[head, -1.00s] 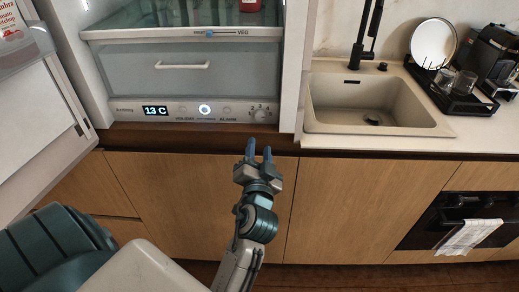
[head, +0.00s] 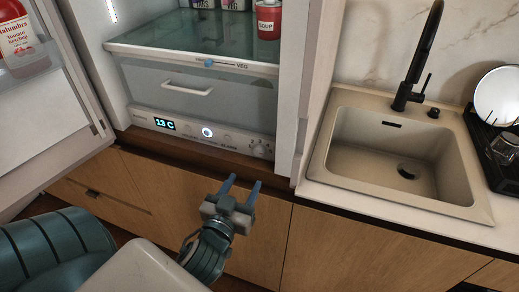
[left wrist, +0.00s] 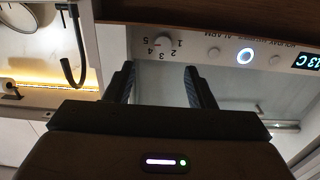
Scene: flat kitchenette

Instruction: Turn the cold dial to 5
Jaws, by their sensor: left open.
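The cold dial (head: 260,149) is a small round knob at the right end of the fridge's control panel (head: 190,130). In the left wrist view the dial (left wrist: 166,43) appears upside down with the numbers 1 to 5 around it; its pointer is too small to read. My left gripper (head: 242,183) is open and empty, below and in front of the dial, apart from it. In the left wrist view its two fingers (left wrist: 159,70) stand on either side of the dial's lower picture area. My right gripper is not in view.
The panel also has a lit round button (head: 207,132) and a display reading 13 C (head: 165,124). A drawer (head: 190,90) sits above. The open fridge door (head: 55,105) is at left. A sink (head: 390,150) and counter are at right.

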